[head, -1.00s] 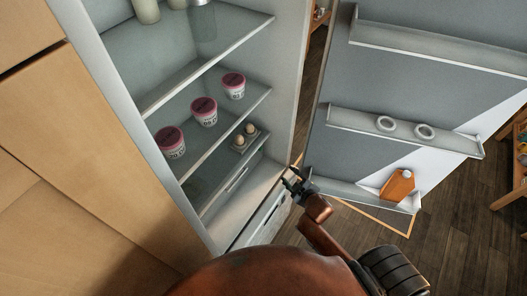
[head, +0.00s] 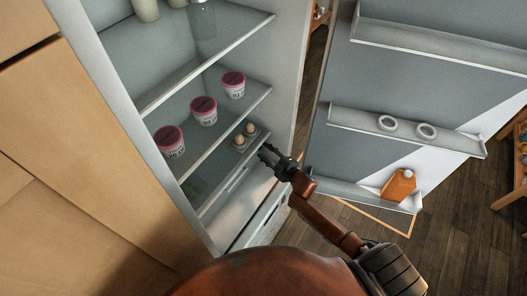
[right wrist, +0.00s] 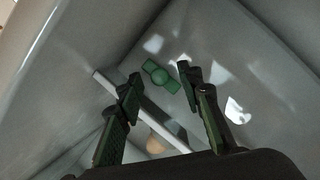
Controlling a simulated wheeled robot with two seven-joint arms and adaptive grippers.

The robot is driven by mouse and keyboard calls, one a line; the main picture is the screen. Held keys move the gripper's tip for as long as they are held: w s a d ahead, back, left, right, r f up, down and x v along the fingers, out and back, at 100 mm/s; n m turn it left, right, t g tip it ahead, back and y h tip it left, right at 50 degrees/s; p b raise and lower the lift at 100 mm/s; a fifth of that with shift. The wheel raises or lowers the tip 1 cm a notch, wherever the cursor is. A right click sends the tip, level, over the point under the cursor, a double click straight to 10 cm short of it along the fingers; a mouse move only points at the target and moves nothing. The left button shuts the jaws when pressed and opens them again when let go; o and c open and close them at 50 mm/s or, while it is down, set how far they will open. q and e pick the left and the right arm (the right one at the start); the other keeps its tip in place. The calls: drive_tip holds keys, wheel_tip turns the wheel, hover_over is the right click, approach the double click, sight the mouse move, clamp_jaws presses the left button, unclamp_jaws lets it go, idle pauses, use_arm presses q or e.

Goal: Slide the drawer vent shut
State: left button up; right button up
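My right gripper (head: 268,155) is at the open front of the fridge, near the eggs and above the drawer fronts. In the right wrist view its two green-black fingers (right wrist: 160,84) are apart with nothing held between them. A small green piece with a round middle and two flared ends (right wrist: 161,76) lies beyond the fingertips on a grey surface; I cannot tell for sure whether it is the drawer vent. The fridge's lower drawer (head: 262,224) is below the gripper. No vent can be made out in the head view. My left gripper is not in view.
Several pink-lidded tubs (head: 203,111) and eggs (head: 239,141) stand on the fridge shelves. The open fridge door (head: 375,75) is at the right, with rings and an orange carton (head: 399,187) in its racks. A wooden cabinet (head: 70,150) is at the left.

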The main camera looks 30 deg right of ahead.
drive_tip(key=shift+w+a+f, duration=0.1)
drive_tip(key=shift+w+f, duration=0.05)
drive_tip(key=shift+w, duration=0.4)
clamp_jaws()
drive_tip(key=shift+a, duration=0.1)
idle(0.4)
